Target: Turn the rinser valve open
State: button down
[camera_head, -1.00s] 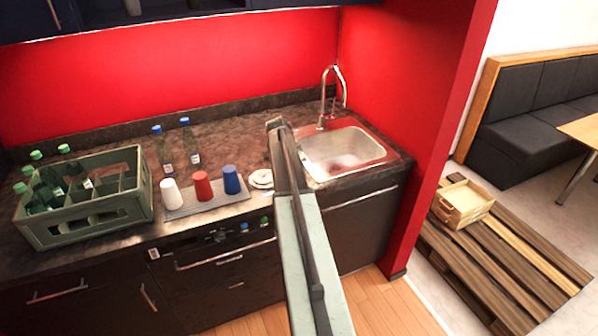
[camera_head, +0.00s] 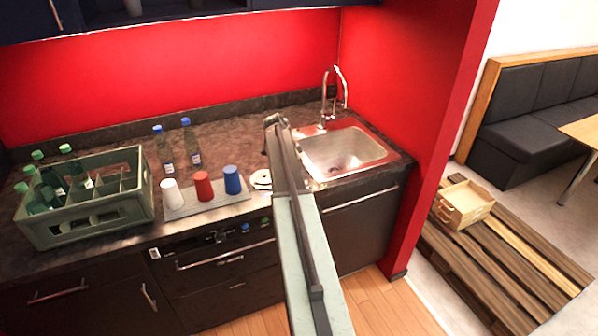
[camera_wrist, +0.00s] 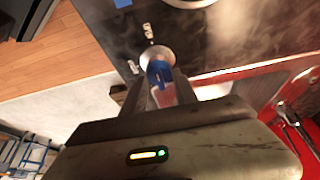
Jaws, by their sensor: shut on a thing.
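In the wrist view, my gripper (camera_wrist: 160,92) has its two fingers around a small blue part (camera_wrist: 158,72), which appears to be the rinser valve's handle. A pale round disc (camera_wrist: 153,53) shows just beyond the fingertips, at the blue part. The fingers are shut on the blue part. How far the valve is turned cannot be told. In the head view my arm hides the gripper and the valve.
The sink (camera_head: 345,158) with its tall tap (camera_head: 330,95) lies right of my arm. To the left are a white cup (camera_head: 171,193), red cup (camera_head: 203,186), blue cup (camera_head: 233,181), two bottles and a green crate (camera_head: 100,219). A small round white item (camera_head: 261,179) sits close to my arm.

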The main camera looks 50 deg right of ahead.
jog(key=shift+w+a, duration=0.1)
jog(key=shift+w, duration=0.05)
jog(key=c, duration=1)
grip_release()
jog(key=shift+r, duration=0.1)
jog(key=p+v, duration=0.7)
jog(key=shift+a+r, duration=0.2)
jog(key=shift+r, duration=0.05)
